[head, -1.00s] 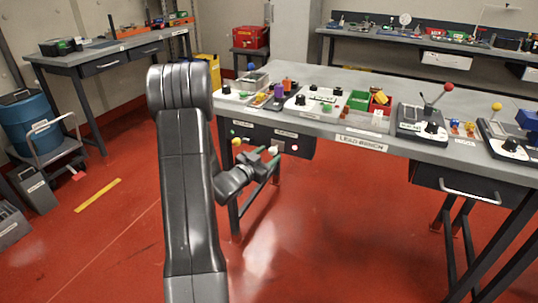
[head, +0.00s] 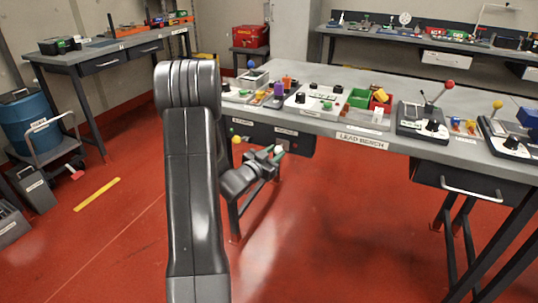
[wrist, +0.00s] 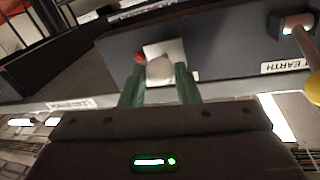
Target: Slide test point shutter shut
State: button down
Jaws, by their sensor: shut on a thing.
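The test point shutter shows in the wrist view as a pale plate (wrist: 177,47) on the dark panel, with a round whitish knob (wrist: 159,68) standing out from it. My gripper (wrist: 157,75) is shut on this knob, one green finger on each side. A red round part (wrist: 139,57) shows at the plate's left edge and is uncovered there. In the head view my gripper (head: 275,153) is at the dark panel under the bench's front edge, and the pale knob (head: 279,148) shows small at its fingertips. The fingers hide part of the plate.
A yellow ball knob (head: 236,139) sticks out from the panel left of my gripper; the wrist view shows it at the right (wrist: 313,88), near an EARTH label (wrist: 285,66). The lead bench (head: 455,83) stands above. Open red floor (head: 340,225) lies to the right.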

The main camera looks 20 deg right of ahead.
jog(key=s+d+b, duration=0.1)
jog(key=s+d, duration=0.2)
jog(key=shift+s, duration=0.2)
jog(key=c, duration=1.1)
grip_release()
jog(key=shift+s+d, duration=0.1)
jog(key=v, duration=1.4)
